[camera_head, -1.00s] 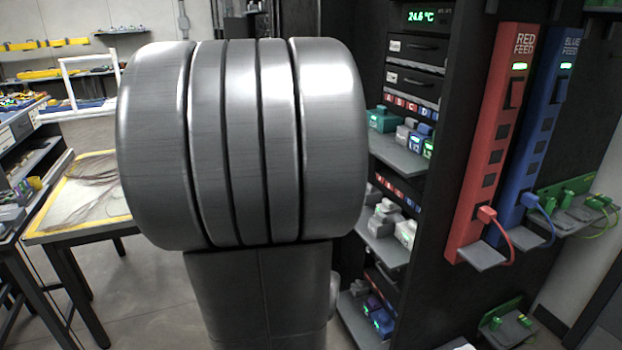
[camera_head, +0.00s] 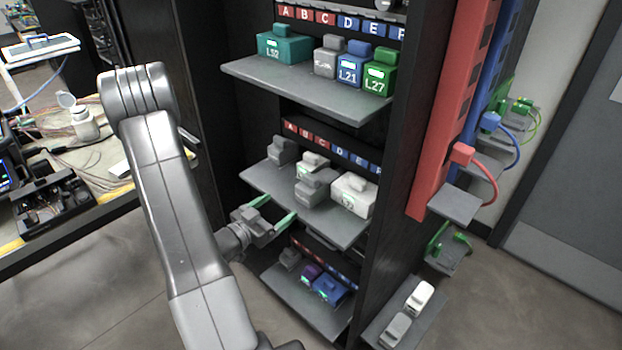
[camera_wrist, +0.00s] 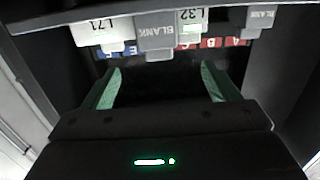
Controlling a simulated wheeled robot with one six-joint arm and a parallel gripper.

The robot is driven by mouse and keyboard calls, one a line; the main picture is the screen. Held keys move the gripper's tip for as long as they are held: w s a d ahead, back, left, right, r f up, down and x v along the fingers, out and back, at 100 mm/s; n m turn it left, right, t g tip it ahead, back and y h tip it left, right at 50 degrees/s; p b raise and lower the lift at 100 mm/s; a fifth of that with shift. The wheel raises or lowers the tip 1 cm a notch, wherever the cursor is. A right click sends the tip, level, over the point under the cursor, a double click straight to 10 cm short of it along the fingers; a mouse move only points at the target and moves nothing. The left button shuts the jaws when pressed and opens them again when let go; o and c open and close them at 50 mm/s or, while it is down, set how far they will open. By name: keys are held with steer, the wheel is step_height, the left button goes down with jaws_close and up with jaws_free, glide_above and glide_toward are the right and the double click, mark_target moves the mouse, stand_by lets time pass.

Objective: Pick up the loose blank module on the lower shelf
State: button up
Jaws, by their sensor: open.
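A grey module marked BLANK (camera_wrist: 157,32) shows in the middle of the wrist view.
A white L71 module (camera_head: 353,195) stands right of the front grey module. The upper shelf (camera_head: 300,90) overhangs with several modules. A red power strip (camera_head: 440,130) and a side shelf with white (camera_head: 419,298) and grey (camera_head: 395,330) modules lie right. Floor is clear at lower left.

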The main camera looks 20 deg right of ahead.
mark_target(308, 186)
steer(key=p+x, duration=0.1)
steer(key=x, duration=1.3)
steer(key=shift+s+r+p, duration=0.2)
steer(key=shift+s+p, duration=0.05)
steer(key=shift+p, duration=0.15)
steer(key=c, duration=1.1)
steer(key=shift+r, duration=0.1)
